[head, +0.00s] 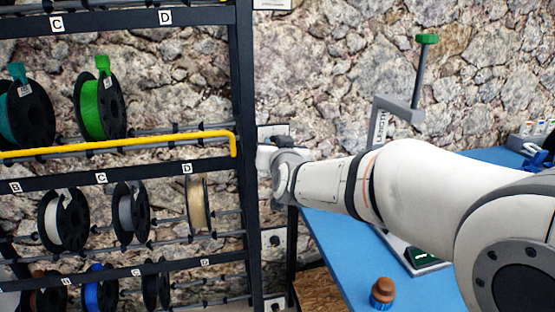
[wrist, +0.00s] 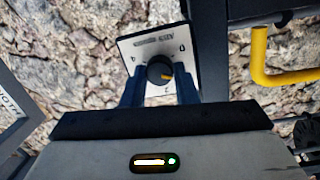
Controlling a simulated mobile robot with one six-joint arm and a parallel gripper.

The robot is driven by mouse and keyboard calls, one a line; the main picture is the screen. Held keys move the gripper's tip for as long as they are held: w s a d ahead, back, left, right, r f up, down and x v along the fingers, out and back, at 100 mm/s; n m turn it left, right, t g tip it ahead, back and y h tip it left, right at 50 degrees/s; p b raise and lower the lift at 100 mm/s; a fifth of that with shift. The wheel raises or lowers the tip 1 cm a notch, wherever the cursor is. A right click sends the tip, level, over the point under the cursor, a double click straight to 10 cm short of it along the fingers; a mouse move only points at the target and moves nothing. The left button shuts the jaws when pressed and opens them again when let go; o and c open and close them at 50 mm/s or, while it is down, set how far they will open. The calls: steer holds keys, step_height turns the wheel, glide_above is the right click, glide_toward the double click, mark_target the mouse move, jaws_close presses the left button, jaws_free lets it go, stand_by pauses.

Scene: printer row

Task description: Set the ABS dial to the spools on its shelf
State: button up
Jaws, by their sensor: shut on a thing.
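The dial is a dark round knob (wrist: 158,67) with a yellow-orange mark, on a white plate (wrist: 142,47) in the wrist view. The mark points right and slightly down in that view. The plate's lettering appears upside down and blurred; small figures sit round the knob, too small to read. My gripper (wrist: 160,88) has its dark blue fingers on either side of the knob, shut on it. In the head view my gripper (head: 270,158) hides most of this plate (head: 273,130). Spools on the rack include green (head: 92,108), white (head: 55,222), grey (head: 125,214) and tan (head: 197,205).
A yellow bar (head: 120,146) runs along the rack's front, ending near the rack post (head: 245,150). More dial plates (head: 274,240) sit below my gripper. Stone wall stands behind.

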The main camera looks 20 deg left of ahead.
steer(key=m+b, duration=0.4)
steer(key=b, duration=0.1)
steer(key=m+y+b, duration=0.1)
steer(key=m+b, duration=0.2)
steer(key=b, duration=0.2)
steer(key=m+g+b, duration=0.1)
steer(key=m+b, duration=0.3)
steer(key=b, duration=0.1)
steer(key=shift+w+d+r+m+y, duration=0.2)
steer(key=shift+d+m+y, duration=0.1)
steer(key=shift+b, duration=0.3)
steer(key=o, duration=0.7)
steer(key=shift+w, duration=0.1)
steer(key=shift+c, duration=0.2)
steer(key=o, duration=0.3)
steer(key=shift+f, duration=0.15)
steer(key=shift+v, duration=3.95)
